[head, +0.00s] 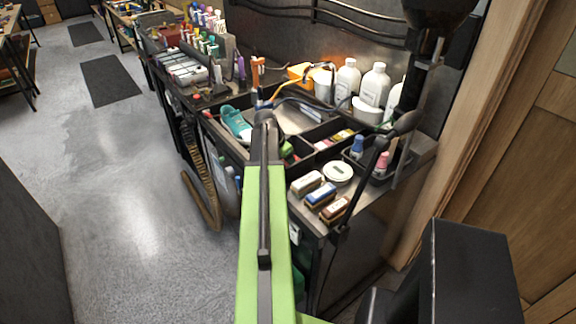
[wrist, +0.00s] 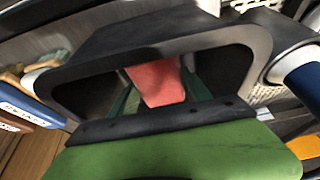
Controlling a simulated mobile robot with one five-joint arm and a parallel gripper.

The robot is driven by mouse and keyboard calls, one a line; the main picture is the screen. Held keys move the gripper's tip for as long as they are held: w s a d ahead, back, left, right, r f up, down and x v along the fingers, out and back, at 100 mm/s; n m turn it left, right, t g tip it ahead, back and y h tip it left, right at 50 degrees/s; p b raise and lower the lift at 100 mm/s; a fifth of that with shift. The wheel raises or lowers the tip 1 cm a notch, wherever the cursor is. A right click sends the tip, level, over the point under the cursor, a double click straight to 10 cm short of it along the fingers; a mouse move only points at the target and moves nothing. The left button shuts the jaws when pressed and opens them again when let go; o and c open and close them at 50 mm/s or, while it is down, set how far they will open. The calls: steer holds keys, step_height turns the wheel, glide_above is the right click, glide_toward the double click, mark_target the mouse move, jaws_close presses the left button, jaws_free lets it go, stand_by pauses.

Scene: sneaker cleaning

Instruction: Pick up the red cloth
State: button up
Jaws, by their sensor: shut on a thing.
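The red cloth (wrist: 157,84) shows in the wrist view as a salmon-red piece between the jaws of my gripper (wrist: 155,100). My gripper is shut on it. Only part of the cloth shows; the dark jaws and green housing hide the rest. In the head view my green arm reaches to the workbench, and my gripper (head: 264,120) is over the bench's front part, near a teal shoe (head: 236,124). I cannot make out the cloth in the head view.
Several brushes (head: 307,184), a round white tin (head: 338,172) and a tray of small bottles (head: 382,162) stand right of my arm. White bottles (head: 375,84) stand behind. A hose (head: 206,180) hangs at the bench front. The floor (head: 120,200) at left is clear.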

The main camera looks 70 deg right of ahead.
step_height(320, 180, up, 10)
steer(key=p, duration=1)
steer(key=shift+r, duration=0.15)
